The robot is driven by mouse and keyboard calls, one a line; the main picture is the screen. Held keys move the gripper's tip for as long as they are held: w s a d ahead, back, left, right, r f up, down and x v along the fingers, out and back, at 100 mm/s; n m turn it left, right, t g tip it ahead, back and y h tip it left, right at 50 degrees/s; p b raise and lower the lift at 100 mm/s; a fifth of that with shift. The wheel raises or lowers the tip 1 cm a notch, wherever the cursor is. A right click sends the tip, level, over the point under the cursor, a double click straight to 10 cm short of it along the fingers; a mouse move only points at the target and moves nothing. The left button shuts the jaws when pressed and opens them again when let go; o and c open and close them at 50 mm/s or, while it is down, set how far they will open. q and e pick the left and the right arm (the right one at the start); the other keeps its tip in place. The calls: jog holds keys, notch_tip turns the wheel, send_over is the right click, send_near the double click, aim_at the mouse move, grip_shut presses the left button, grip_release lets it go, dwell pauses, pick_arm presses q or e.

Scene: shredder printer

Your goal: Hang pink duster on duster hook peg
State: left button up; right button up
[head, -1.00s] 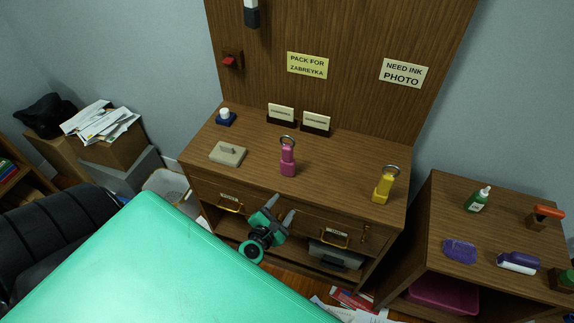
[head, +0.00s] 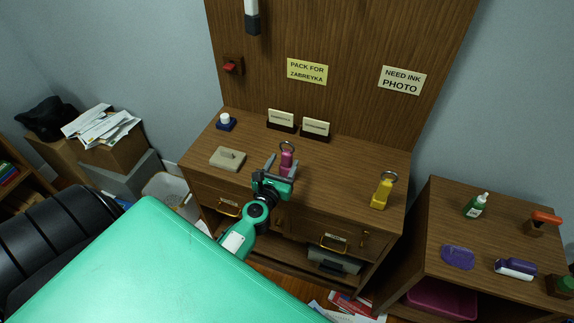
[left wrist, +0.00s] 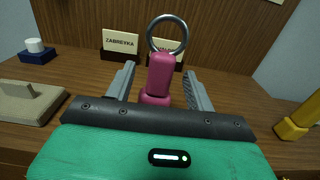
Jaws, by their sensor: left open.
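The pink duster (head: 287,160) stands upright on the wooden desk, with a metal ring at its top. In the left wrist view the pink duster (left wrist: 160,73) is between the two fingers of my left gripper (left wrist: 158,92), which is open around it. In the head view my left gripper (head: 279,168) covers the duster's lower part. A dark peg mount with a red part (head: 232,66) is on the back panel at the upper left; I cannot tell for certain that it is the duster hook peg. My right gripper is not in view.
A yellow ringed duster (head: 383,190) stands to the right. A grey block (head: 228,159), a blue-based item (head: 226,122) and two card holders (head: 316,129) are on the desk. A side table (head: 490,230) holds a green bottle (head: 477,205) and brushes.

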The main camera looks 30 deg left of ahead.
aim_at(289, 153)
pick_arm(q)
jog(key=shift+f+x, duration=0.15)
jog(key=shift+x, duration=1.2)
jog(key=shift+f+x, duration=0.2)
jog(key=shift+x, duration=1.1)
jog(key=c, duration=1.1)
